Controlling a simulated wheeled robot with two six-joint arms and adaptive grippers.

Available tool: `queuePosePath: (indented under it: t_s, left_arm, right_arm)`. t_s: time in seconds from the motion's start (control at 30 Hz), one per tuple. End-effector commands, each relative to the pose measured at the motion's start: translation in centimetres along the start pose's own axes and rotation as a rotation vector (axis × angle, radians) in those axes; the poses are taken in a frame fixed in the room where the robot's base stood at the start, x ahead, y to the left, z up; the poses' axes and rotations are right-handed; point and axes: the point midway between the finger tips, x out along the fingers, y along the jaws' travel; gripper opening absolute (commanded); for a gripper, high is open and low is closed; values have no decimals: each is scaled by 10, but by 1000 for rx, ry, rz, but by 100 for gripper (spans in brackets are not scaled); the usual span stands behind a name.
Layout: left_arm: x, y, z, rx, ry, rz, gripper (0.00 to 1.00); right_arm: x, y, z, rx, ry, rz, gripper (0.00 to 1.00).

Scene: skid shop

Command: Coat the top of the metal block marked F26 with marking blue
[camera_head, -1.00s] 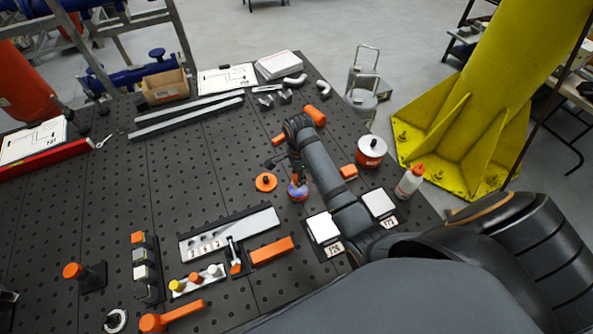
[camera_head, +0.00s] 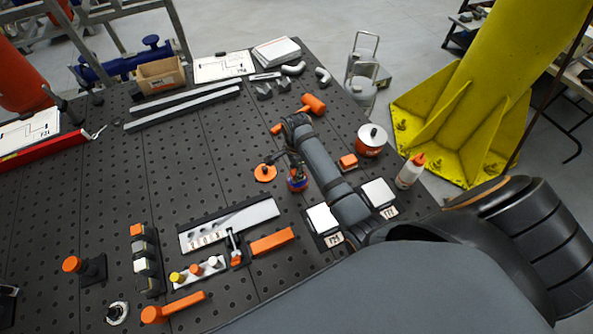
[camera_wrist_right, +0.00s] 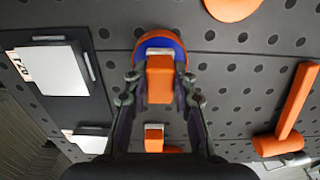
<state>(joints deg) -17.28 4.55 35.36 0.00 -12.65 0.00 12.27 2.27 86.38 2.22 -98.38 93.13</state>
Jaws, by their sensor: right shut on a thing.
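Two pale-topped metal blocks stand on dark bases at the right of the table. The left block (camera_head: 321,218) has a small tag that seems to read F26; it also shows in the wrist view (camera_wrist_right: 52,70). The other block (camera_head: 379,193) has a different tag. My right gripper (camera_head: 291,158) is beyond the blocks, shut on an orange block-shaped handle (camera_wrist_right: 160,82). A round blue thing with an orange rim (camera_wrist_right: 172,42) lies directly beneath the handle; whether they touch is hidden. It shows as a small orange-and-blue shape (camera_head: 297,185). My left gripper is out of view.
An orange disc with a dark knob (camera_head: 265,173) lies left of the gripper. An orange block (camera_head: 348,161), a white-lidded tin (camera_head: 371,141) and a squeeze bottle (camera_head: 410,171) stand right of my arm. An orange mallet (camera_head: 312,103) lies behind.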

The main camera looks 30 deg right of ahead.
Motion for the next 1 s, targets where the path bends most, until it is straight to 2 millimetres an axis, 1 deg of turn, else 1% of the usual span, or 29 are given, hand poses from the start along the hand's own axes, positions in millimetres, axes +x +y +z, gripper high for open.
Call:
queuePosePath:
  t_s: [0.1,0.17,1.0]
  left_arm:
    - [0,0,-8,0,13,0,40]
    - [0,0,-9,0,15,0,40]
    - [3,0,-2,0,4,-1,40]
  right_arm:
    - [0,0,0,0,0,0,0]
    - [0,0,0,0,0,0,0]
    - [10,0,0,0,0,0,0]
